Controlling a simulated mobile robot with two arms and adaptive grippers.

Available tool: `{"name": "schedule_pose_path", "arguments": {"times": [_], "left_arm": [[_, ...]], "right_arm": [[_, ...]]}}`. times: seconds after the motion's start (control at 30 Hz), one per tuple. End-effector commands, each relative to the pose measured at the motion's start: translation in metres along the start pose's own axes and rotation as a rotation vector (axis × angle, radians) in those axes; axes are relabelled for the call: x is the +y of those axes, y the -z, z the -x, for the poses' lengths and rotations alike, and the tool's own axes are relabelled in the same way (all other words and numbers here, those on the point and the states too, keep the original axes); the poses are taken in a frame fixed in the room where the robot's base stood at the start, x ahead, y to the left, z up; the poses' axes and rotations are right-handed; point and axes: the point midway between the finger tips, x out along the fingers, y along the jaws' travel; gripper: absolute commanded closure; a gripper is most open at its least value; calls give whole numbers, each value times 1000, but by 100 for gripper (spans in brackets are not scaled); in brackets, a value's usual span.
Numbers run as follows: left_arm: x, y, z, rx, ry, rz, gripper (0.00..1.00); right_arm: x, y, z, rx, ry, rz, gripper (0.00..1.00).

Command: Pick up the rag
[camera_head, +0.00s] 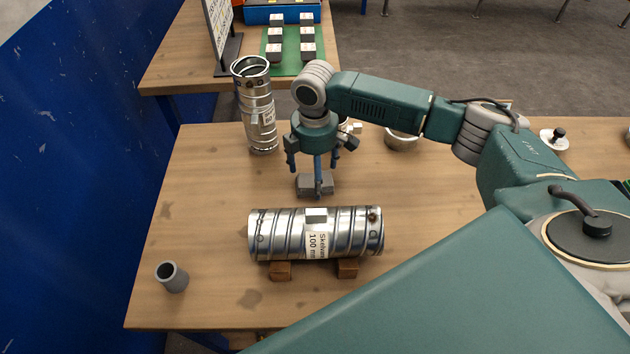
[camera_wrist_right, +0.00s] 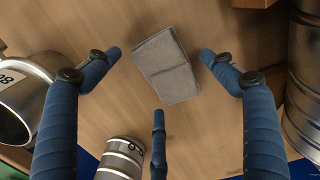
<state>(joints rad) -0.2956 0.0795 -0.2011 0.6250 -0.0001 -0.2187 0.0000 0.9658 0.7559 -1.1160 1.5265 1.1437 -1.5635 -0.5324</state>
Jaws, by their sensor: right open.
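The rag is a folded grey cloth (camera_head: 308,184) lying on the wooden table, behind the lying spiral duct. In the right wrist view the rag (camera_wrist_right: 166,66) lies between the spread fingers, nearer the top of the picture. My right gripper (camera_head: 317,178) points down above the rag, and one finger partly hides it in the head view. My left gripper is in neither view.
A spiral duct (camera_head: 285,233) lies on wooden blocks (camera_head: 280,271) in front of the rag. Another duct (camera_head: 258,115) stands behind left. A grey cup (camera_head: 172,277) is at the front left. A metal bowl (camera_head: 402,142) is behind right. The table's left side is mostly clear.

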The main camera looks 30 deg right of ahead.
Motion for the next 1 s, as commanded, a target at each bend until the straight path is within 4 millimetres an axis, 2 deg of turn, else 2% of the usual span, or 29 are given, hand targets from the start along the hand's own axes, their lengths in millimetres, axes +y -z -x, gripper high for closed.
{"name": "schedule_pose_path", "arguments": {"times": [0.13,0.3,0.37,0.4,0.77,1.0], "left_arm": [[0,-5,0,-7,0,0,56],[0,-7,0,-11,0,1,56],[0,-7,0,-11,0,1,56],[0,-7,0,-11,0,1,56],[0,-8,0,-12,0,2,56],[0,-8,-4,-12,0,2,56]], "right_arm": [[0,0,0,0,0,0,17],[0,0,0,0,0,0,51],[0,0,0,0,0,0,63],[0,0,0,0,0,0,66],[0,0,1,1,-1,0,66],[1,1,18,2,-3,0,66]]}}
